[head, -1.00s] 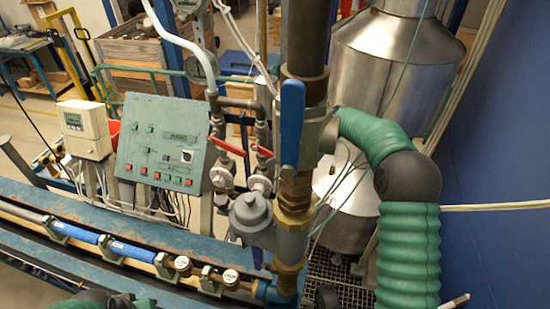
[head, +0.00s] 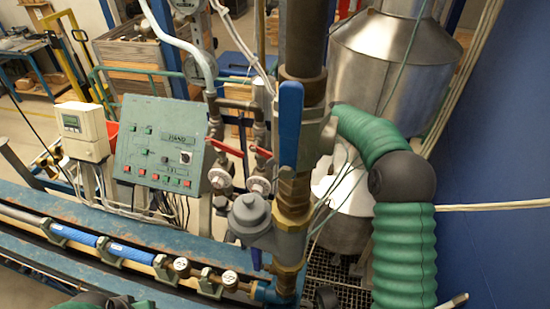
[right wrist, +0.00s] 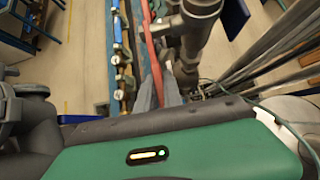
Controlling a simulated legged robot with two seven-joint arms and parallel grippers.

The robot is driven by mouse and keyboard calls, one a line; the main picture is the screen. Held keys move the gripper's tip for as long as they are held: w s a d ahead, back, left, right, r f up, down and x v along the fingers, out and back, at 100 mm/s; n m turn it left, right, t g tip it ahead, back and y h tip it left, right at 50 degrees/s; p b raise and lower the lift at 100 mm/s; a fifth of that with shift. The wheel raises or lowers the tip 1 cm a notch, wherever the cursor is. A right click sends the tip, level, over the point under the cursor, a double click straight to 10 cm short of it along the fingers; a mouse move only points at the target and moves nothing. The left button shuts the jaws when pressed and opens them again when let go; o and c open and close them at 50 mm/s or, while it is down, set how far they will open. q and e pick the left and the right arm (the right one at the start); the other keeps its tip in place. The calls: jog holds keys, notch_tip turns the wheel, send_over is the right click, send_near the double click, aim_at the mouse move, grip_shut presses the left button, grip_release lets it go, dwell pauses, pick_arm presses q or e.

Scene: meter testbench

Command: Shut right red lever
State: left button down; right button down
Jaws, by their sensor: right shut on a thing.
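Two red levers sit on the twin vertical pipes right of the control panel in the head view: the left red lever (head: 226,148) and the right red lever (head: 263,152). Both slope slightly down to the right there. In the right wrist view a long red lever (right wrist: 150,42) runs up from between the fingers of my right gripper (right wrist: 158,80), which is shut on it. In the head view my right forearm reaches in from the right behind the thick pipe, which hides the gripper's jaws.
A thick vertical pipe with a blue lever (head: 290,123) and brass fittings (head: 292,205) stands in front of my right forearm. The green control panel (head: 160,150) is at left. A steel tank (head: 392,70) stands behind, and a blue wall is at right.

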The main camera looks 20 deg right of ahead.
jog(key=shift+w+r, duration=0.1)
jog(key=shift+r, duration=0.1)
jog(key=c, duration=1.5)
grip_release()
jog(key=shift+d+f, duration=0.1)
jog(key=shift+d, duration=0.2)
jog(key=b+v, duration=0.4)
jog(key=v, duration=1.2)
jog(key=shift+d+b, duration=0.3)
jog(key=shift+b, duration=0.1)
